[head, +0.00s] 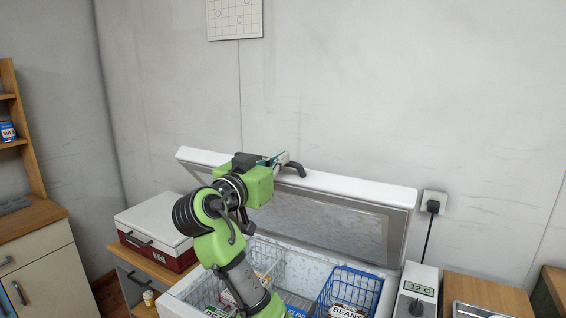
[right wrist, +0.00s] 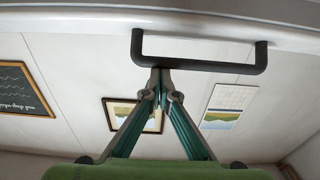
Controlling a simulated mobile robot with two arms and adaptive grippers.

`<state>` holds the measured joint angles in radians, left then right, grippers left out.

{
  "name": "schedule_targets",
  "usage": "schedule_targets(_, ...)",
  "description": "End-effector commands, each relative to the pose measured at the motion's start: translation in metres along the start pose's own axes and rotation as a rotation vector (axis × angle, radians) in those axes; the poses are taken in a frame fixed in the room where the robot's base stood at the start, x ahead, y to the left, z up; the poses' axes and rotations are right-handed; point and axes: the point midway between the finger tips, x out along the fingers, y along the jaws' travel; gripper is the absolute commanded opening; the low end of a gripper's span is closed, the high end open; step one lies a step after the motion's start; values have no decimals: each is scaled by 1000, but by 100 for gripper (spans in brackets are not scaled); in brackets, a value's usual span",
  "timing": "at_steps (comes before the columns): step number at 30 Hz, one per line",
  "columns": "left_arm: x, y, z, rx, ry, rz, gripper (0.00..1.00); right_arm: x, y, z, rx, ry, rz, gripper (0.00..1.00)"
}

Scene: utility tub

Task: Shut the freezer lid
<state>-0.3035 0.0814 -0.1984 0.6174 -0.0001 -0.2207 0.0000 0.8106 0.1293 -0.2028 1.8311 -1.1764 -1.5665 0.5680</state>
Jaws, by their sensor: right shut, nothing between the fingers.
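The freezer lid (head: 345,187) stands raised and tilted back near the wall, its grey inner panel facing me. Its dark handle (head: 295,169) sits on the top edge. The lid's edge (right wrist: 70,22) and the whole handle bar (right wrist: 205,66) show in the right wrist view. My right gripper (head: 284,158) is at the lid's top edge beside the handle. In the right wrist view its fingertips (right wrist: 160,74) are together, empty, near the left end of the handle bar. I cannot tell whether they touch it. The freezer body (head: 392,296) is open below. My left gripper is not in view.
Inside the freezer are a blue wire basket (head: 350,283), a pale wire basket (head: 262,258) and boxes. A temperature display (head: 419,289) is at the right rim. A red and white cooler (head: 160,222) stands left. A wall socket (head: 433,203) with cable is right.

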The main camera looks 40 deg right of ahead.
Motion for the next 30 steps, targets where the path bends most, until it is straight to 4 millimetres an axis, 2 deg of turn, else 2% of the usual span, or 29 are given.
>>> schedule_targets(1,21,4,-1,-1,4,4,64,-7,0,21,-2,15,-2,0)
schedule_targets(6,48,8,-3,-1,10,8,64,-26,0,40,-2,67,-1,0)
schedule_targets(12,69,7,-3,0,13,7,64,-42,0,55,-2,111,-1,0)
schedule_targets(19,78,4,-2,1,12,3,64,-51,0,62,-1,135,0,0)
schedule_targets(30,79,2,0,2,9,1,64,-53,0,61,0,142,0,0)
